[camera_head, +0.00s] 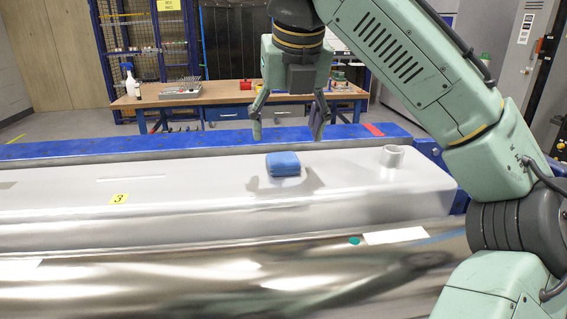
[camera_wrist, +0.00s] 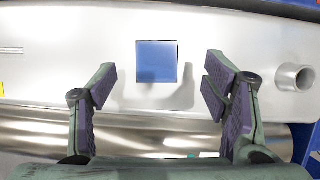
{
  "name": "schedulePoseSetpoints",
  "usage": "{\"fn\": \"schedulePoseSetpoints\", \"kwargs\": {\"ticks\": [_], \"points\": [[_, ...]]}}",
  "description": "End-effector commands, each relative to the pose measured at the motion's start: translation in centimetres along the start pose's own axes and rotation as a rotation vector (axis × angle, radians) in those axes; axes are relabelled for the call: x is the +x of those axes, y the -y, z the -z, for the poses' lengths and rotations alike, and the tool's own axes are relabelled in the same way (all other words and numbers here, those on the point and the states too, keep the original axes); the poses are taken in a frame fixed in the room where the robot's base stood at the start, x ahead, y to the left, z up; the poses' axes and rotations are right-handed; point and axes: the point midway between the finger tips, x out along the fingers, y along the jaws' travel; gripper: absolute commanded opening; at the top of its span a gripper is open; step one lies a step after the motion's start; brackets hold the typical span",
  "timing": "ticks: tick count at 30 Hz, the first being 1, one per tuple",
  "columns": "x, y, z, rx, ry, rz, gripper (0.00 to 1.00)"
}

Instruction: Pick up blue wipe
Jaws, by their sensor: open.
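The blue wipe (camera_head: 283,164) is a small folded blue pad lying on the top of the grey metal box-shaped part (camera_head: 200,187). In the wrist view the blue wipe (camera_wrist: 157,61) shows as a square ahead of the fingers, between their lines and nearer the middle. My gripper (camera_head: 289,133) hangs above the part with its fingers spread wide and nothing between them. In the wrist view my gripper (camera_wrist: 160,85) is also open and empty, apart from the wipe. Shadows of the fingers fall beside the wipe.
A short upright pipe stub (camera_head: 392,156) stands on the part right of the wipe. A shiny curved metal surface (camera_head: 200,285) lies in front, and a blue beam (camera_head: 130,149) runs behind. A wooden workbench (camera_head: 222,92) stands farther back. The top around the wipe is clear.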

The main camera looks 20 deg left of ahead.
Motion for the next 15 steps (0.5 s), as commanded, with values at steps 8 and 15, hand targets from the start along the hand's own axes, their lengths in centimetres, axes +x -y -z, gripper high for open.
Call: {"fn": "schedulePoseSetpoints", "kwargs": {"ticks": [8, 15], "points": [[3.2, -0.5, 1.1, -0.004, -0.002, -0.004, 0.69], [5.3, -0.4, 1.1, -0.001, 0.0, -0.001, 0.69]]}}
